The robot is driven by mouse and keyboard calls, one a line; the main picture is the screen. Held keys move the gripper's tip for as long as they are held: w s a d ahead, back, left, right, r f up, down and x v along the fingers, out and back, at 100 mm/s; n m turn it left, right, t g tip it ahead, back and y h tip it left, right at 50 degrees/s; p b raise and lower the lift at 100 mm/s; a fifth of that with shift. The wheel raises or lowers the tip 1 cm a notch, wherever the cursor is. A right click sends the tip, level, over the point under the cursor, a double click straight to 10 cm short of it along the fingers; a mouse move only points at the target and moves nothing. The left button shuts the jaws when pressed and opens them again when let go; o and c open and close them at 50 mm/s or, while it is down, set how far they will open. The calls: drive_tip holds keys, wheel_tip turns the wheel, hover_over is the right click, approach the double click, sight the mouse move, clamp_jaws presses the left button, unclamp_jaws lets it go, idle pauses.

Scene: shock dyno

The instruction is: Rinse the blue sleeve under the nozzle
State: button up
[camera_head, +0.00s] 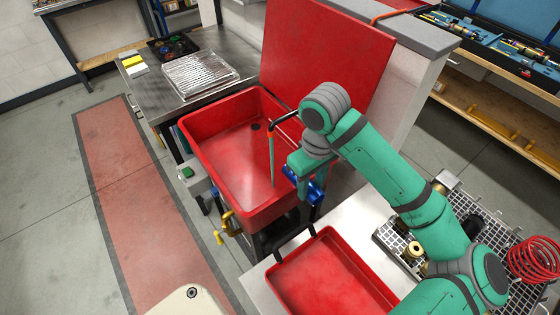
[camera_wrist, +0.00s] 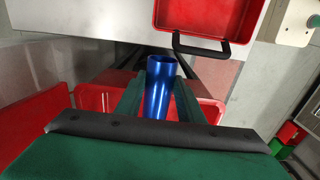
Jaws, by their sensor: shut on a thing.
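The blue sleeve (camera_wrist: 159,90) is a shiny tube, held between the two green fingers of my gripper (camera_wrist: 158,98) in the wrist view, with its open end facing away. In the head view my gripper (camera_head: 305,172) is at the right rim of the red sink (camera_head: 225,150), and part of the blue sleeve (camera_head: 318,188) shows beside it. The sleeve is apart from this line.
A red tray (camera_head: 330,275) with black handles stands on the pale bench in front. A red panel (camera_head: 325,50) rises behind the sink. A grey box with a green button (camera_head: 187,172) is at the sink's left side.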

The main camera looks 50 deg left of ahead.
sight(318, 195)
drive_tip(key=shift+s+d+r, duration=0.15)
drive_tip(key=shift+d+r, duration=0.5)
drive_tip(key=shift+d, duration=0.1)
drive_tip(key=shift+s+d+r, duration=0.15)
drive_tip(key=shift+d+r, duration=0.45)
drive_tip(key=shift+d, duration=0.15)
